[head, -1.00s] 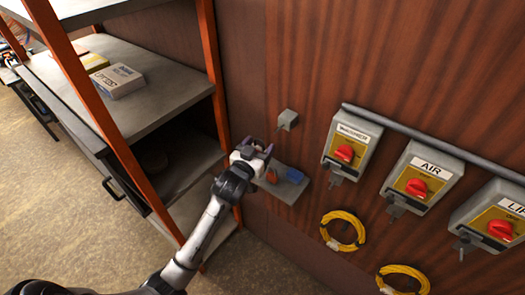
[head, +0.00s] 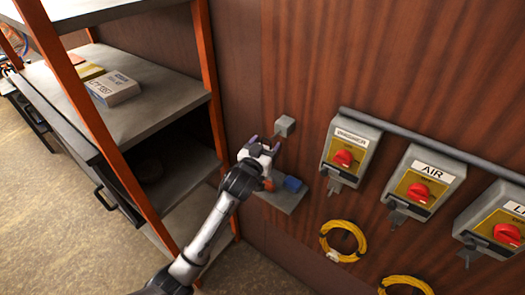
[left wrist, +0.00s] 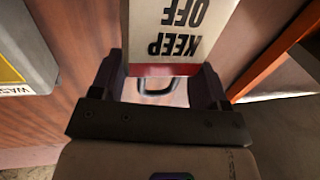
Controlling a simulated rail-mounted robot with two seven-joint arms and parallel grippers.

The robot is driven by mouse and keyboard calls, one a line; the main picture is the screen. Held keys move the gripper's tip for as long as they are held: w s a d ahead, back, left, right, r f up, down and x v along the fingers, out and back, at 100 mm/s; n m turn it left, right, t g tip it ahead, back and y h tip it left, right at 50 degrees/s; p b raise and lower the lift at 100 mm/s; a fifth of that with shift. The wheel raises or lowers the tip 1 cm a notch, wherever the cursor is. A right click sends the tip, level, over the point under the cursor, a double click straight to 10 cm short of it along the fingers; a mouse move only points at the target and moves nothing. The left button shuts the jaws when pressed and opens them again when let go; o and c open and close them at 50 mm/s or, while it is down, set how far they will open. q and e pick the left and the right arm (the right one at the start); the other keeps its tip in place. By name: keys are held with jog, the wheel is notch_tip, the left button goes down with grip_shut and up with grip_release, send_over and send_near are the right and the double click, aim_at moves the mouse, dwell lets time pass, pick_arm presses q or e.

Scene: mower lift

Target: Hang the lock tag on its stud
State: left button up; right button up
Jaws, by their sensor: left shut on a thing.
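My left gripper (head: 264,143) is in front of the wood wall, just below and left of a small grey block (head: 284,126) fixed to it. I cannot make out a separate stud on that block. In the left wrist view the gripper (left wrist: 160,80) is shut on the lock tag (left wrist: 180,28), a pale plate reading KEEP OFF, upside down in this view, with a red band. A dark loop shows between the fingers at the tag's near end. In the head view the tag cannot be made out. My right gripper is not in view.
A small grey ledge (head: 285,201) below the gripper holds a blue block (head: 293,183) and a red-orange thing (head: 269,185). Switch boxes, including the AIR box (head: 423,182), and yellow coils (head: 342,240) are to the right. An orange-posted shelf (head: 160,98) stands left.

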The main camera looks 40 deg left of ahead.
pick_arm(q)
jog(key=shift+d+b+x, duration=0.15)
jog(key=shift+b+x, duration=0.4)
jog(key=shift+x, duration=0.4)
jog(key=shift+d+b+x, duration=0.2)
jog(key=shift+b+x, duration=0.35)
jog(key=shift+x, duration=0.4)
jog(key=shift+w+f, duration=0.35)
jog(key=shift+w, duration=0.25)
jog(key=shift+f, duration=0.15)
jog(key=o, duration=0.9)
jog(key=shift+o, duration=0.5)
